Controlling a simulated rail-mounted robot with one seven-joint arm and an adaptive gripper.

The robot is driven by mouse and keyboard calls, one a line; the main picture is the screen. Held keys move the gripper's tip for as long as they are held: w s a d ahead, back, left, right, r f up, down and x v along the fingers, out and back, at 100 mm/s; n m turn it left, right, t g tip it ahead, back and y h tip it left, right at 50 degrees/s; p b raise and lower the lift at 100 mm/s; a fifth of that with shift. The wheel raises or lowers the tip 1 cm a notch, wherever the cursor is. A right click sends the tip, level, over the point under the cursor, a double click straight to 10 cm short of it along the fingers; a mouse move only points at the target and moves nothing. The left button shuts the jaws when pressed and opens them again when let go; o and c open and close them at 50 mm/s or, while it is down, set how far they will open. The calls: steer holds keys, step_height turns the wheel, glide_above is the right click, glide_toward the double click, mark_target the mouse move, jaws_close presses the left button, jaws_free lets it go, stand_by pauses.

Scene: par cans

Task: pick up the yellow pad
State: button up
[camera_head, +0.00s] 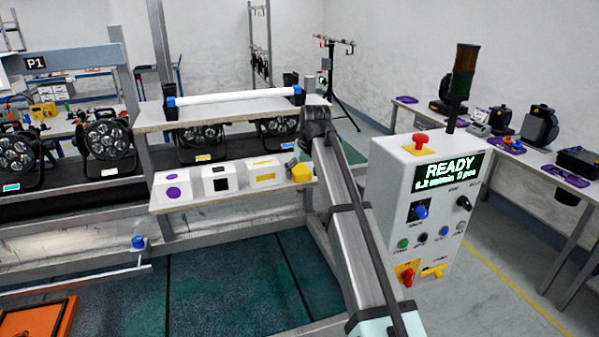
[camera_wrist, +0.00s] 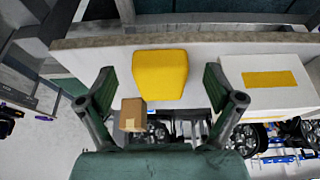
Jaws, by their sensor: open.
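The yellow pad (camera_head: 301,172) is a block with rounded edges at the right end of the low shelf in the head view. In the wrist view, the yellow pad (camera_wrist: 160,74) lies on a pale surface, in the gap between my fingers as seen from the camera. My gripper (camera_wrist: 159,79) is open, one finger on each side of the pad in the picture, with nothing held. Whether the fingertips are level with the pad or short of it, I cannot tell.
White boxes marked with a purple disc (camera_head: 173,189), a black square (camera_head: 220,182) and a yellow patch (camera_head: 264,174) stand left of the pad. An upper shelf (camera_head: 228,107) overhangs behind.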

mark_target(299, 167)
steer(key=w, duration=0.1)
steer(key=w+a+p, duration=0.1)
steer(key=w, duration=0.1)
steer(key=shift+w+a+f+p, duration=0.3)
steer(key=shift+f+p, duration=0.05)
steer(key=shift+f, duration=0.25)
steer(key=c, duration=1)
steer(key=shift+c, duration=0.2)
steer(key=shift+r, duration=0.1)
steer(key=shift+w+r, duration=0.15)
steer(key=shift+r, duration=0.1)
step_height(299, 167, up, 8)
steer(key=b, duration=0.3)
steer(key=shift+r, duration=0.7)
steer(key=shift+o, duration=0.2)
